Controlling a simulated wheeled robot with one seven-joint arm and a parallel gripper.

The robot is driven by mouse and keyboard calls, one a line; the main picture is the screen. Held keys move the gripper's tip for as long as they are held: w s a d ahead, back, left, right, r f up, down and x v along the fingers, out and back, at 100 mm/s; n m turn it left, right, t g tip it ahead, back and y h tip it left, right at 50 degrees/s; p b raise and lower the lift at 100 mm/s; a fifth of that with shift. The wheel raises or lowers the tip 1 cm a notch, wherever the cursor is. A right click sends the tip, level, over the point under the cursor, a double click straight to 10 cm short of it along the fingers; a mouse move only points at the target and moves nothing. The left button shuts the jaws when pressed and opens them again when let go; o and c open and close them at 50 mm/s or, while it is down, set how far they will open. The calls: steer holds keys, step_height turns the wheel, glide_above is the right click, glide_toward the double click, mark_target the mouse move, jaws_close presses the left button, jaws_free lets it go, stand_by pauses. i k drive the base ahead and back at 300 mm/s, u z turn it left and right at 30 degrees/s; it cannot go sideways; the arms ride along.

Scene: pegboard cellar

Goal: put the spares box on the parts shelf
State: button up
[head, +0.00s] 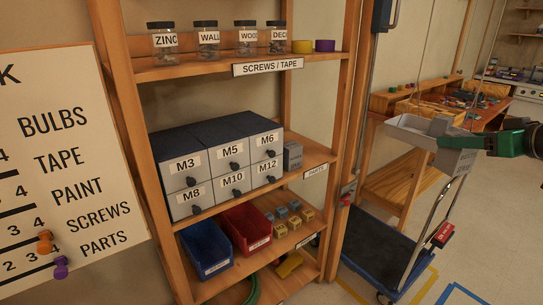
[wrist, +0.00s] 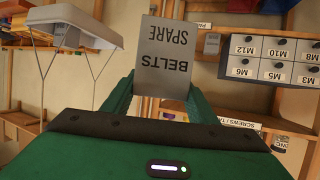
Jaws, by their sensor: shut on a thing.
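The spares box, a grey box lettered SPARE BELTS (wrist: 160,62), is held between the green fingers of my gripper (wrist: 160,100). Its lettering is upside down in the wrist view, as are the drawer labels.
Jars (head: 208,40) and tape rolls fill the shelf above. Blue (head: 206,248) and red (head: 245,228) bins stand below. Little bare shelf shows beside the small box.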

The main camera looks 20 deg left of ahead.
mark_target(310, 155)
steer(key=u, duration=0.75)
steer(key=i, duration=1.05)
steer(key=z, duration=0.05)
